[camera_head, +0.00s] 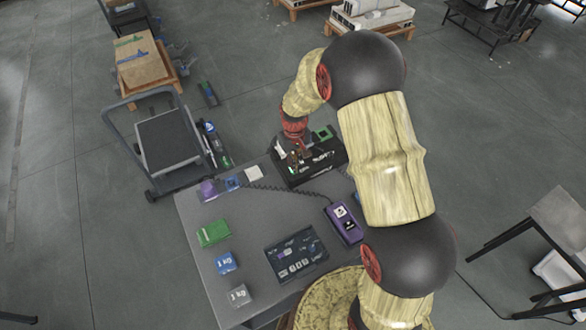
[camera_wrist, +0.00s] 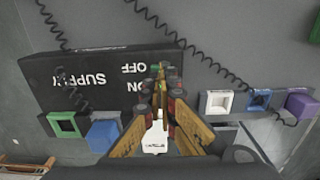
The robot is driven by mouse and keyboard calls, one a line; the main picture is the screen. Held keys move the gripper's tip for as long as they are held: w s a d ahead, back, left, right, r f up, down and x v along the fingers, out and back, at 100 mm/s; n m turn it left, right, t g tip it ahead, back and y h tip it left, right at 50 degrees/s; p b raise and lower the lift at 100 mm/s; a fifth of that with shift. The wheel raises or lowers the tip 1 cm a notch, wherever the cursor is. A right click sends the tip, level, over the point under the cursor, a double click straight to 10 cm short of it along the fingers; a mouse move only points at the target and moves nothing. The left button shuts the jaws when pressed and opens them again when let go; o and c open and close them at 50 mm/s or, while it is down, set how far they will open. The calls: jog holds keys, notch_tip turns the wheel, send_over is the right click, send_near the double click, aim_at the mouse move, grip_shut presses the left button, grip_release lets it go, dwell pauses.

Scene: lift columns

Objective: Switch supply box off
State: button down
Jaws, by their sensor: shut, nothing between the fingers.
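The supply box (camera_head: 322,167) is a black box at the far edge of the grey table. In the wrist view its top (camera_wrist: 60,85) shows white SUPPLY, OFF and ON lettering upside down. My gripper (camera_head: 290,152) is over the left part of the box in the head view. In the wrist view my gripper (camera_wrist: 160,80) is shut and empty, with its fingertips close beside the OFF and ON words. The fingers cover the area beside these words, so the switch and its position cannot be made out. Whether the tips touch the box is unclear.
A purple handheld device (camera_head: 344,222), a dark panel (camera_head: 296,255) and a green box (camera_head: 213,233) lie on the table.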

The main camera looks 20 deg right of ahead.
jog(key=shift+f+b, duration=0.6)
jog(key=shift+f, duration=0.45)
dwell(0.4)
jog(key=shift+r+p, duration=2.25)
jog(key=shift+r, duration=1.3)
jog(key=s+r+m+t+b, duration=0.1)
jog(key=s+r+b, duration=0.3)
jog(key=s+r, duration=0.7)
jog(key=s+r+m+t+b, duration=0.1)
jog(key=s+r+t+b, duration=0.3)
jog(key=s+r, duration=0.8)
jog(key=s, duration=0.4)
jog(key=shift+s+r+t+b, duration=0.15)
jog(key=shift+s+t+b, duration=0.1)
jog(key=shift+t+b, duration=0.05)
